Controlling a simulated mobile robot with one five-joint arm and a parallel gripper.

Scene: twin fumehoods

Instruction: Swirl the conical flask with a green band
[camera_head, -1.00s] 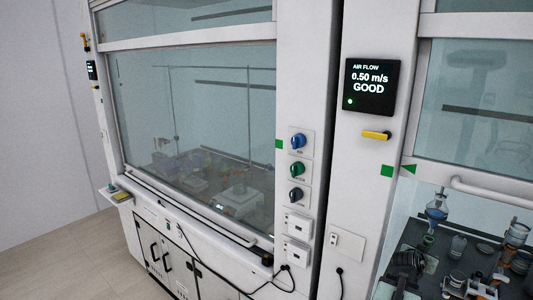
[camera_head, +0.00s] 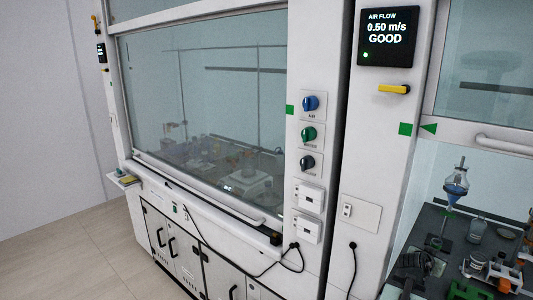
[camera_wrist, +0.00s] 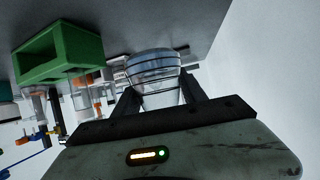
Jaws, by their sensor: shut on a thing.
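In the wrist view my gripper (camera_wrist: 158,103) is shut on a clear glass vessel (camera_wrist: 153,68). The vessel is wide at its far end and tapers toward my gripper, like a conical flask. Dark lines run around it, but I cannot make out a green band.
A closed-sash fumehood (camera_head: 215,100) fills the middle of the head view. At right, a funnel with blue liquid (camera_head: 456,190) stands on a dark worktop (camera_head: 436,215) among glassware. A green block (camera_wrist: 60,52) and several vessels lie left of my gripper. Floor is clear at left.

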